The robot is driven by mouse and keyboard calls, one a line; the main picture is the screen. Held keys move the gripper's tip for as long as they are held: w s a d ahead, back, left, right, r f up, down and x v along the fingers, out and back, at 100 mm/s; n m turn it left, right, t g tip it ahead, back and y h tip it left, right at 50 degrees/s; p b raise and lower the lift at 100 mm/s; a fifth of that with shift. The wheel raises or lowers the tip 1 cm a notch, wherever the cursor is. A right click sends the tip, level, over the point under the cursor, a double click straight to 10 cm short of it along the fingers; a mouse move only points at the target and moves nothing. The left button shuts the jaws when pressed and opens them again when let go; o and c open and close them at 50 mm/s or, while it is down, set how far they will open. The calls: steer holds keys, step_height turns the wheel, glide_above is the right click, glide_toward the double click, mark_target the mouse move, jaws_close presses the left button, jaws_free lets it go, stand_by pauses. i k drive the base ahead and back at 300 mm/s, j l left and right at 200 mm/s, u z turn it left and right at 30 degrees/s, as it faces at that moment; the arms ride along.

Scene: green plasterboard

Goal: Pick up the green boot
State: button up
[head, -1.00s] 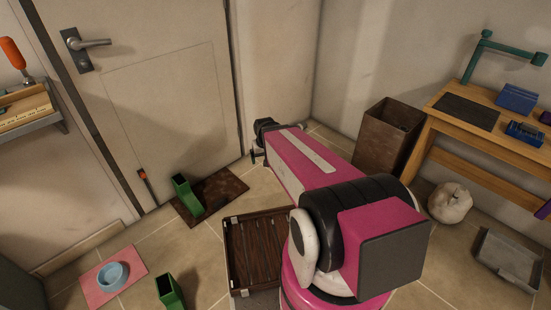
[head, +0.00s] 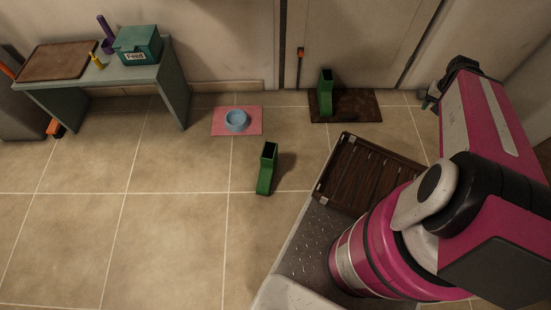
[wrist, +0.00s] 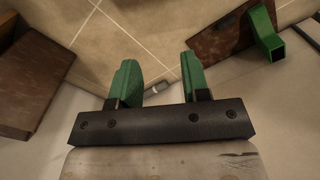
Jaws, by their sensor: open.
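Two green boots are in the head view. The other boot (head: 326,92) stands on the dark brown mat (head: 361,105) by the door. That mat (wrist: 214,40) and its boot (wrist: 266,32) also show at the upper right of the wrist view. My gripper (head: 432,98) is at the right, beyond the mat and apart from both boots. In the wrist view my gripper (wrist: 160,76) has its two green fingers spread, with nothing between them.
A slatted brown tray (head: 370,172) lies near my base. A pink mat (head: 250,126) holds a blue bowl (head: 236,120). A grey-green bench (head: 176,90) with a teal feed box (head: 138,45) stands at the left.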

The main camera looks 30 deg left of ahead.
mark_target(269, 157)
steer(key=k+u, duration=0.1)
steer(key=u, duration=0.4)
steer(key=k+u, duration=0.1)
steer(key=u, duration=0.9)
steer(key=k+j+u, duration=0.1)
steer(key=u, duration=0.4)
steer(key=k+l+u, duration=0.2)
steer(key=k+l, duration=0.05)
steer(key=l, duration=0.05)
